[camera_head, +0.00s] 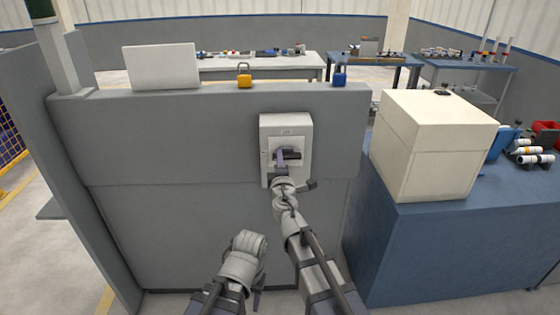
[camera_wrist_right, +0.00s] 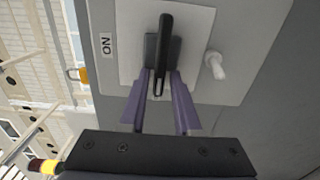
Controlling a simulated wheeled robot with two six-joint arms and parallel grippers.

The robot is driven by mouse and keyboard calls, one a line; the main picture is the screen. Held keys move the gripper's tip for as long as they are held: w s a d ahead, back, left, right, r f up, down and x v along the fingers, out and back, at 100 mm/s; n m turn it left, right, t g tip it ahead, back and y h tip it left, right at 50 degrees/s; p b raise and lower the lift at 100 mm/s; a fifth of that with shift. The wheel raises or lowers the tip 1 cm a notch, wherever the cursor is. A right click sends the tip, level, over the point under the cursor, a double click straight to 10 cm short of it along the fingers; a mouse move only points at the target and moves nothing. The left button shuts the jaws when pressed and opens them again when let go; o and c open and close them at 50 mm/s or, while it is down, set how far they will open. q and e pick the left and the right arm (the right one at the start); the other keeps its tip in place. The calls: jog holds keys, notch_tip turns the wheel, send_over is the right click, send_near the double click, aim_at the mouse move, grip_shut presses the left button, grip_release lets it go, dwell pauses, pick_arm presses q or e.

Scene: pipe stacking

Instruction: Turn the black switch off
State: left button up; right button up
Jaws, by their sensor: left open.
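The black switch (camera_head: 292,155) is a bar handle on a light grey switch box (camera_head: 302,130) fixed to the grey panel. It lies about horizontal in the head view. In the right wrist view, the black handle (camera_wrist_right: 165,40) stands upright in the picture beside an "ON" label (camera_wrist_right: 107,44). My right gripper (camera_head: 281,160) is at the box. In the wrist view its two purple fingers (camera_wrist_right: 161,80) sit apart on either side of the handle's lower end, with small gaps; contact is unclear. My left gripper (camera_head: 257,290) is low in front of the panel, away from the switch.
A yellow padlock (camera_head: 244,80) and a blue padlock (camera_head: 339,79) stand on the panel's top edge. A cream box (camera_head: 430,150) sits on the blue bench (camera_head: 400,245) at right. A small white knob (camera_wrist_right: 214,66) protrudes from the switch box beside the handle.

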jog(key=shift+o, duration=1)
jog(key=shift+s, duration=0.1)
jog(key=s, duration=0.7)
jog(key=shift+s, duration=0.3)
